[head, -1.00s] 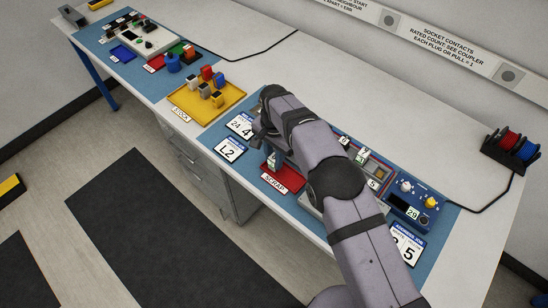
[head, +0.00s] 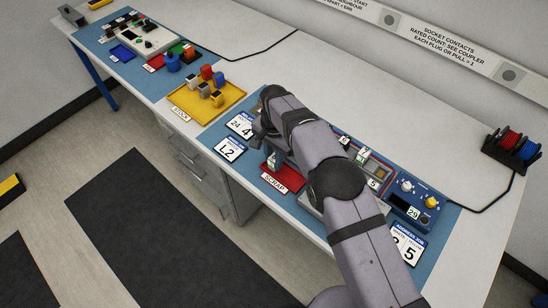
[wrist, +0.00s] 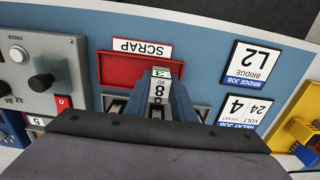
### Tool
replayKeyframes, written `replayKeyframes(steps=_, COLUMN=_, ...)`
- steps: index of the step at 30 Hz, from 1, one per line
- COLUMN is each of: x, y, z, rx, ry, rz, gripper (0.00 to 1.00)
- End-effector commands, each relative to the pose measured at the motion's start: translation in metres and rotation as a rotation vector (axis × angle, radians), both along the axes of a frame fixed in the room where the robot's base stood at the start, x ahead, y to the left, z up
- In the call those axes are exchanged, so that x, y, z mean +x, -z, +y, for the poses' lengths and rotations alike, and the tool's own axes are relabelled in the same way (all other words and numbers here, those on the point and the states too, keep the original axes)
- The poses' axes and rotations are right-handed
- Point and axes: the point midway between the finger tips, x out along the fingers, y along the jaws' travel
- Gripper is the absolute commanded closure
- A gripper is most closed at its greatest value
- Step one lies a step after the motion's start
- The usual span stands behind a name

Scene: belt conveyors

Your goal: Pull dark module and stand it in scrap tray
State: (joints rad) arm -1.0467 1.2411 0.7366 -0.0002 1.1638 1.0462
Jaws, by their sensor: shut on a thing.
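My gripper (wrist: 158,98) is shut on a module (wrist: 160,84). The module has a white label with dark digits and a green-edged top. Its sides are largely hidden by the fingers, so its body colour is hard to tell. The red scrap tray (wrist: 120,70) lies just beyond the module in the wrist view, under its SCRAP label. In the head view the tray (head: 287,178) is at the bench's front, with my gripper (head: 273,158) over its rear part. I cannot tell whether the module touches the tray floor.
A blue unit with knobs (head: 412,208) stands right of the tray. The L2 card (head: 229,149) lies to its left. A yellow stock tray (head: 185,100) with several coloured blocks is farther left. A grey panel with a black knob (wrist: 42,80) shows in the wrist view.

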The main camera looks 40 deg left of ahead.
Motion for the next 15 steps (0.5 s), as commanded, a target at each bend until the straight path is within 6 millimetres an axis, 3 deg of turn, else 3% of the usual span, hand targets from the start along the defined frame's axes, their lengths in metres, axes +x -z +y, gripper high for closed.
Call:
replayKeyframes(steps=13, x=0.0001, y=0.0039, z=0.0002, rx=0.001, ry=0.000, rz=0.000, gripper=1.00)
replayKeyframes(steps=14, x=0.0001, y=0.0039, z=0.0001, rx=0.000, ry=0.000, rz=0.000, gripper=0.72)
replayKeyframes(steps=15, x=0.0001, y=0.0039, z=0.0001, rx=0.000, ry=0.000, rz=0.000, gripper=0.63)
